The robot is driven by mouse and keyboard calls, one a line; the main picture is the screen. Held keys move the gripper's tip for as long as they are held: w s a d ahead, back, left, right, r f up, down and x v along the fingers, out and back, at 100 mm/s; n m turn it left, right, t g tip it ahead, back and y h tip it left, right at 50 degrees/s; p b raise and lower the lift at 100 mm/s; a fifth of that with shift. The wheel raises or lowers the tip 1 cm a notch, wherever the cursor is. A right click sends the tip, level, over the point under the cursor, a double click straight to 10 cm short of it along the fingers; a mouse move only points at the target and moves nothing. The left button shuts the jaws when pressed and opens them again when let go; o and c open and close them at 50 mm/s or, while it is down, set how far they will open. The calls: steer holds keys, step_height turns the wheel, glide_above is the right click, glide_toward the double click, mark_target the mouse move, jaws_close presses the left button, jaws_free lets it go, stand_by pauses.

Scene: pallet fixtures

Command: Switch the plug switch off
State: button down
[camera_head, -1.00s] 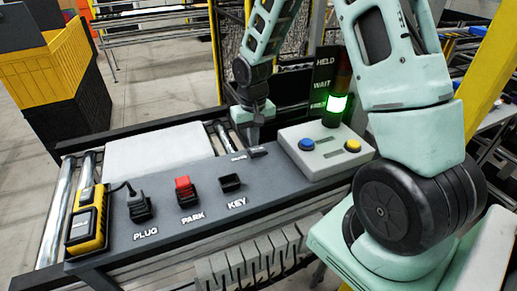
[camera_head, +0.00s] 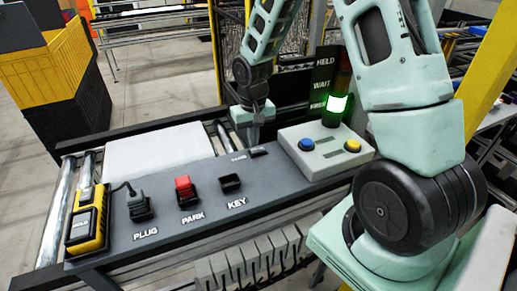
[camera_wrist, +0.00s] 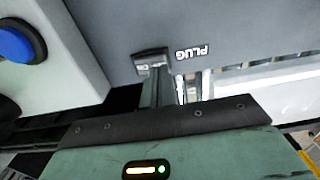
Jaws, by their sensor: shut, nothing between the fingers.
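The plug switch (camera_head: 259,152) is a small dark switch at the back edge of the grey panel, with a small white label to its left. In the wrist view the plug switch (camera_wrist: 149,55) shows beside the upside-down word PLUG, with small light marks on its face. My gripper (camera_head: 254,139) is shut and empty, pointing down just behind the switch. In the wrist view the fingertips of my gripper (camera_wrist: 158,72) overlap the near edge of the switch. I cannot tell whether they touch it, or which way it is set.
A box with a blue button (camera_head: 306,144) and a yellow button stands right of the switch. A black plug (camera_head: 138,204), a red PARK piece (camera_head: 185,188) and a KEY socket (camera_head: 230,182) sit along the panel. A yellow device (camera_head: 87,220) stands at the left. The lamp (camera_head: 336,104) glows green.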

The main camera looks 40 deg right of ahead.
mark_target(253, 150)
steer(key=shift+f+b, duration=0.65)
steer(key=shift+f, duration=0.3)
stand_by(0.5)
steer(key=shift+r, duration=0.15)
step_height(253, 150, up, 7)
steer(key=p, duration=0.6)
steer(key=shift+a, duration=0.1)
stand_by(0.5)
steer(key=s+a+r+n+b, duration=0.1)
steer(key=s+a+n+b, duration=0.3)
steer(key=a, duration=0.5)
steer(key=s+a+r+n+b, duration=0.1)
steer(key=s+a+n+b, duration=0.1)
steer(key=s+a, duration=0.45)
steer(key=s+a+n+b, duration=0.1)
steer(key=s+a+n, duration=0.1)
steer(key=s+a, duration=0.2)
steer(key=s+a+n+b, duration=0.2)
steer(key=s+a+n, duration=0.1)
steer(key=s, duration=0.6)
steer(key=shift+s+a+r+y, duration=0.15)
steer(key=shift+s+a+y, duration=0.2)
steer(key=shift+a, duration=0.55)
